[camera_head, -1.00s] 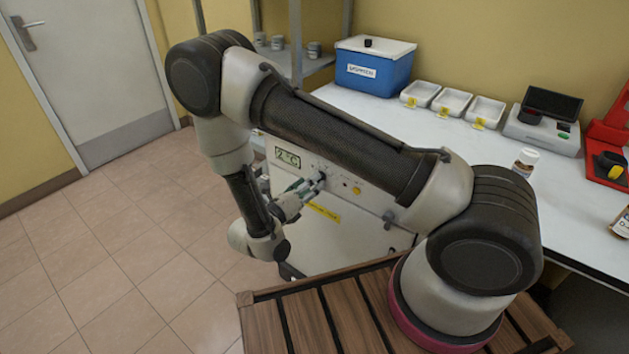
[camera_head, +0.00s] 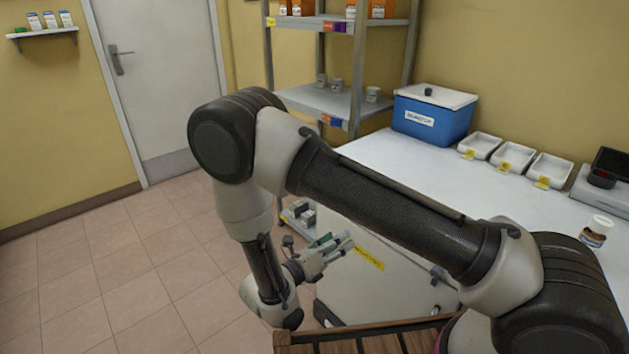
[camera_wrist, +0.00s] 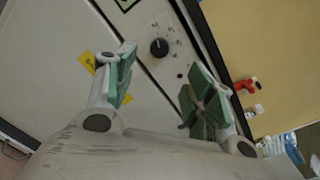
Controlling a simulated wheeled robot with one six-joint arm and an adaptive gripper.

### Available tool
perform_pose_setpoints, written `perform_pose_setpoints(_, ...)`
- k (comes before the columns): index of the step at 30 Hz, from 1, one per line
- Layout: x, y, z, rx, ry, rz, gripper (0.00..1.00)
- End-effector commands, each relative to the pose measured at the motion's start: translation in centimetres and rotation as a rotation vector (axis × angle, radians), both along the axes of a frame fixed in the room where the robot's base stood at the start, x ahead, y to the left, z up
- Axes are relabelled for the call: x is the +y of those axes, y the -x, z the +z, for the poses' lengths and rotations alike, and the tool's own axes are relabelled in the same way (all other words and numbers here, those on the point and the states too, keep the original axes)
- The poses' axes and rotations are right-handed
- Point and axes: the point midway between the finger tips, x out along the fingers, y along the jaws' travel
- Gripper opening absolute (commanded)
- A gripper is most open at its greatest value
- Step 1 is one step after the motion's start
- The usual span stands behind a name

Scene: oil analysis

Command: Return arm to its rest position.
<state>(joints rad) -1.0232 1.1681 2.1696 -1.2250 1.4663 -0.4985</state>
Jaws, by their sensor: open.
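My gripper (camera_head: 338,246) shows in the head view below my bent forearm, in front of the white cabinet under the worktop. In the wrist view my gripper (camera_wrist: 160,92) is open, with its green-padded fingers apart and nothing between them. Beyond the fingers is the front of the white cabinet (camera_wrist: 60,45) with a dark knob (camera_wrist: 159,46) and a yellow label (camera_wrist: 87,62). The fingers look apart from the knob, though the exact distance is hard to tell. My arm hides part of the cabinet in the head view.
The white worktop (camera_head: 400,165) holds a blue box (camera_head: 432,115), white trays (camera_head: 515,158) and a small bottle (camera_head: 596,231). A metal shelf (camera_head: 345,105) stands behind my arm. The tiled floor (camera_head: 120,270) at left is clear.

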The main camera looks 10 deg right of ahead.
Motion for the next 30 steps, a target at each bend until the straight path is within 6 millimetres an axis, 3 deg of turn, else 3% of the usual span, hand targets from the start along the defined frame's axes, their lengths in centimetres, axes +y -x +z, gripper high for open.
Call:
perform_pose_setpoints(4, -1.3, 1.1, -0.8, -0.043, -0.075, -0.066, 0.54)
perform_pose_setpoints(8, -4.8, 4.4, -0.8, -0.107, -0.156, -0.240, 0.54)
perform_pose_setpoints(12, -6.9, 6.7, 2.5, -0.230, -0.319, -0.473, 0.54)
perform_pose_setpoints(30, -13.6, 12.8, 18.2, -0.839, -1.096, -1.525, 0.54)
